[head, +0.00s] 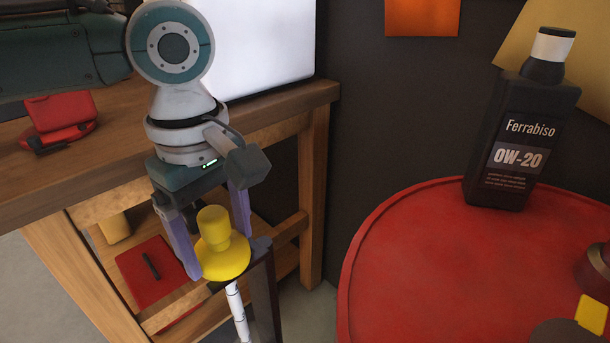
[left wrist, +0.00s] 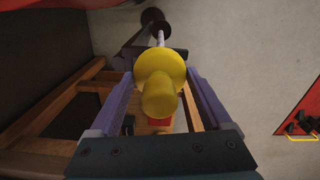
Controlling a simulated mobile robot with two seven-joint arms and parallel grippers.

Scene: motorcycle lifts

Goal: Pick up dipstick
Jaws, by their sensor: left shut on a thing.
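The dipstick has a round yellow handle (head: 221,248) and a thin white rod with dark marks (head: 237,304). My left gripper (head: 220,255) points down with its purple fingers on either side of the yellow handle and is shut on it. The rod hangs below the fingers and runs out of the bottom of the head view. In the left wrist view the yellow handle (left wrist: 160,80) sits between both fingers, and the rod (left wrist: 160,38) extends beyond it towards a dark round part. Whether the rod's tip is inside anything cannot be told.
A wooden workbench (head: 323,95) stands behind and left of my left gripper, with a red object (head: 60,120) on top. A round red table (head: 430,270) is at the right, carrying a black oil bottle (head: 522,130). A dark upright post (head: 264,290) stands close beside the rod.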

